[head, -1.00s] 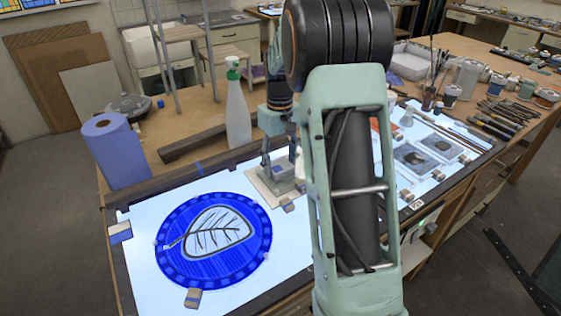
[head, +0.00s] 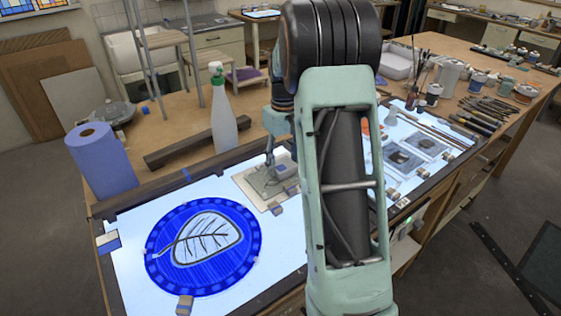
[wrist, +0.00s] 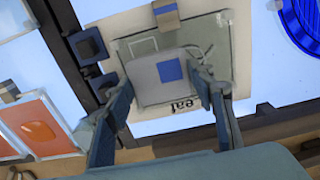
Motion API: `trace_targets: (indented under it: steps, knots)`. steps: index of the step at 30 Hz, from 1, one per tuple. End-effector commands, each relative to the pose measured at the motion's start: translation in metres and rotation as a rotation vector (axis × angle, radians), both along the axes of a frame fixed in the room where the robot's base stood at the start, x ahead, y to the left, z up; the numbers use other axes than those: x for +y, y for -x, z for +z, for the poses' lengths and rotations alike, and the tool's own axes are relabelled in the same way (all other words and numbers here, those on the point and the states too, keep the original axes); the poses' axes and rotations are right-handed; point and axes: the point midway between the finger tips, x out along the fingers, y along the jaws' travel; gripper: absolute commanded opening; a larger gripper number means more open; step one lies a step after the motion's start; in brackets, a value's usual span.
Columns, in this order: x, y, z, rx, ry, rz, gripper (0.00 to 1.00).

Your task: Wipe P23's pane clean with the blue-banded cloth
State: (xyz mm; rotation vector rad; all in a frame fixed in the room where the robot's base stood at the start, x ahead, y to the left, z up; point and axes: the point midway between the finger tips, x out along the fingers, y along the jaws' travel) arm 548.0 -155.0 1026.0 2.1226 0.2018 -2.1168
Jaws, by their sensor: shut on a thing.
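My gripper (wrist: 160,82) is shut on a folded grey cloth (wrist: 147,88) with a blue patch; the cloth also shows in the head view (head: 287,168). The cloth lies over the middle of a small pane (wrist: 215,40) and appears to be touching it. Grey curved strokes show on the pane beyond the cloth. The pane rests on a pale board (wrist: 115,27) with partly hidden, upside-down lettering. In the head view the gripper (head: 270,165) is partly behind my arm, and the board (head: 245,186) lies on the lit table. I cannot read P23 anywhere.
A blue leaf roundel (head: 165,272) lies at the left of the light table (head: 125,280). A spray bottle (head: 222,125) and blue paper roll (head: 98,158) stand behind. Small blocks (wrist: 167,14) sit around the board. An orange pane (wrist: 38,125) lies left in the wrist view.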

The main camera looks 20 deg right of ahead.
Motion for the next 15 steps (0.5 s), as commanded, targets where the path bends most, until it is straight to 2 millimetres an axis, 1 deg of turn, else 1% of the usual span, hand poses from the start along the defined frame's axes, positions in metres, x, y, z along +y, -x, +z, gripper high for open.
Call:
trace_targets:
  steps: [7, 15]
  knots:
    - [0.019, 0.005, -0.002, 0.006, -0.003, 0.003, 0.31]
    - [0.028, 0.006, -0.001, 0.005, -0.003, 0.003, 0.31]
